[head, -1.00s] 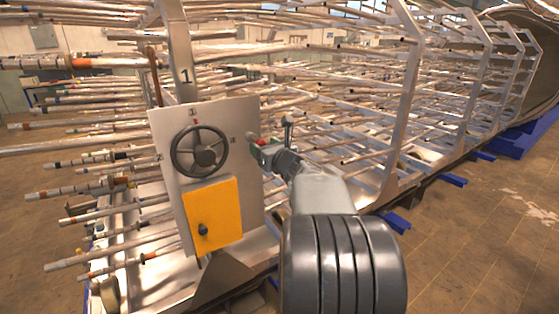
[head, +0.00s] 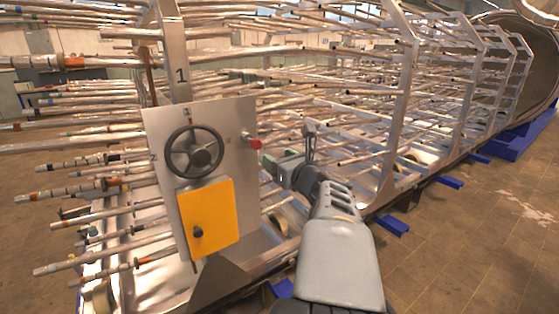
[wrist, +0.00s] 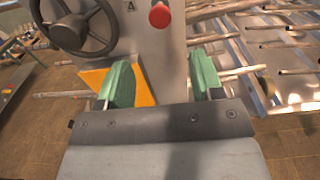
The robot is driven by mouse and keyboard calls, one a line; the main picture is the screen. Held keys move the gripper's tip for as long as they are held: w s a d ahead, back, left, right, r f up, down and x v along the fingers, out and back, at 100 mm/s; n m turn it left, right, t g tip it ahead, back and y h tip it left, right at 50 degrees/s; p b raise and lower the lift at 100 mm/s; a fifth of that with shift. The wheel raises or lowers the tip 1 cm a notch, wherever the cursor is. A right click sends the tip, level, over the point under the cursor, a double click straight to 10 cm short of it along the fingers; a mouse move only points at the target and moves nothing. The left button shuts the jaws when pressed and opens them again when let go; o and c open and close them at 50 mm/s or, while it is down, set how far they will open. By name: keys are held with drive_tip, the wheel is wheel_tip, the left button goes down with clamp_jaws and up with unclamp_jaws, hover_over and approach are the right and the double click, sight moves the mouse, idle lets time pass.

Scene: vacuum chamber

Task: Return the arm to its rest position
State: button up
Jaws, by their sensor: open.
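My gripper (head: 280,168) is to the right of the grey panel in the head view, clear of it. In the wrist view my gripper (wrist: 163,82) shows two green fingers set wide apart, with nothing between them. The grey panel (head: 237,180) carries a black handwheel (head: 194,152), a yellow cover (head: 209,218) with a dark knob, and a red button (head: 255,143). The red button (wrist: 159,15) and the handwheel (wrist: 78,22) also show at the top of the wrist view. My gripper touches none of them.
A metal frame (head: 403,110) holding many long pipes (head: 100,147) fills the space behind the panel, with pipe ends sticking out to the left. Blue supports (head: 393,225) stand along its base. The tiled floor (head: 470,250) at the right is open.

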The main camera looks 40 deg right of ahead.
idle(0.3)
drive_tip(key=s+a+f+n+g+y, duration=0.2)
drive_tip(key=a+f+n+g, duration=0.25)
drive_tip(key=f+n, duration=0.35)
drive_tip(key=s+a+f+n+g+y, duration=0.15)
drive_tip(key=a+f+n+g, duration=0.35)
drive_tip(key=n, duration=0.6)
drive_tip(key=s+a+f+n+g, duration=0.2)
drive_tip(key=s+a+f+n, duration=0.1)
drive_tip(key=a+n, duration=0.4)
drive_tip(key=s+a+f+n+g, duration=0.2)
drive_tip(key=s+a+f+n, duration=0.1)
drive_tip(key=a+n, duration=0.5)
drive_tip(key=n+h, duration=0.1)
drive_tip(key=n, duration=0.2)
drive_tip(key=shift+n, duration=0.3)
